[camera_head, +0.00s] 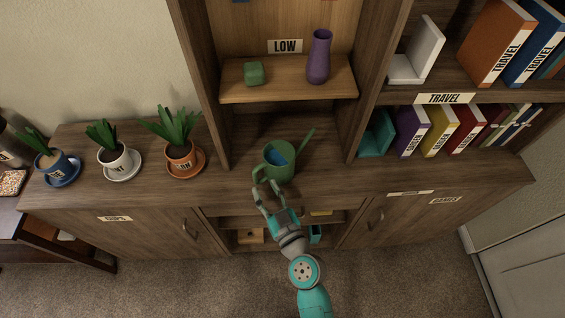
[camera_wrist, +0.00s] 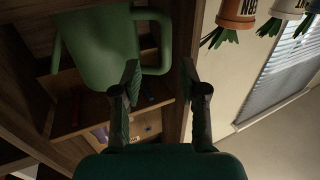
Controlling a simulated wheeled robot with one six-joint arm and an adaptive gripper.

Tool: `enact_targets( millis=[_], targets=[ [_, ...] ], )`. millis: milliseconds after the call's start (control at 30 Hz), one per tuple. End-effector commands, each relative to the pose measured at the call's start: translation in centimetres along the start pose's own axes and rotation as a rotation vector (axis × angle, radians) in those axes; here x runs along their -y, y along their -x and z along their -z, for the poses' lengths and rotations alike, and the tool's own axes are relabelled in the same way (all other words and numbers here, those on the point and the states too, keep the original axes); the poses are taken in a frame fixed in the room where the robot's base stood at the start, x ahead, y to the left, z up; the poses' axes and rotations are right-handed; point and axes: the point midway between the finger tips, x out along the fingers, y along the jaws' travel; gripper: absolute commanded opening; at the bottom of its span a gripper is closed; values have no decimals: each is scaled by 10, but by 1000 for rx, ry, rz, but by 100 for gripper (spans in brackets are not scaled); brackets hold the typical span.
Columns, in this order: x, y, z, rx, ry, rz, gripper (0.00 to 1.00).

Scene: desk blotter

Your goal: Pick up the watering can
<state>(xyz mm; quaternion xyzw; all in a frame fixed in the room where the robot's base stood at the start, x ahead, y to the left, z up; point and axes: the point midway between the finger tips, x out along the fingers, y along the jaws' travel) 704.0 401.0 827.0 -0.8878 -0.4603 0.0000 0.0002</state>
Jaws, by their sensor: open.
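The green watering can (camera_head: 280,165) stands upright on the cabinet top, below the shelf labelled LOW. Its spout points up to the right, its handle is at the lower left, and blue shows inside its opening. My gripper (camera_head: 264,187) is open at the front left of the can, close to the handle. In the wrist view the can (camera_wrist: 100,48) fills the upper left, appearing upside down, and its handle loop reaches right toward my open gripper (camera_wrist: 158,75). The left finger overlaps the handle in this view; I cannot tell whether they touch.
Potted plants on saucers stand to the left: blue (camera_head: 55,163), white (camera_head: 115,158) and terracotta (camera_head: 181,156). A purple vase (camera_head: 319,57) and green block (camera_head: 254,73) are on the shelf above. Upright cabinet panels flank the can. A teal bookend (camera_head: 376,137) and books are at right.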

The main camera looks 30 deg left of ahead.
Motion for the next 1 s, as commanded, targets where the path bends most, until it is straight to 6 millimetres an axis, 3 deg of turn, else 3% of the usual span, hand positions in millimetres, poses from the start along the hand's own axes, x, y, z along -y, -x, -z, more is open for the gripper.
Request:
enact_targets(
  millis=[233, 533, 867, 1000],
  targets=[
    [1, -17, 1, -1, 0, -1, 43],
    [6, -55, 3, 0, 0, -1, 43],
    [6, -61, 3, 0, 0, -2, 43],
    [6, -61, 2, 0, 0, -2, 10]
  ],
)
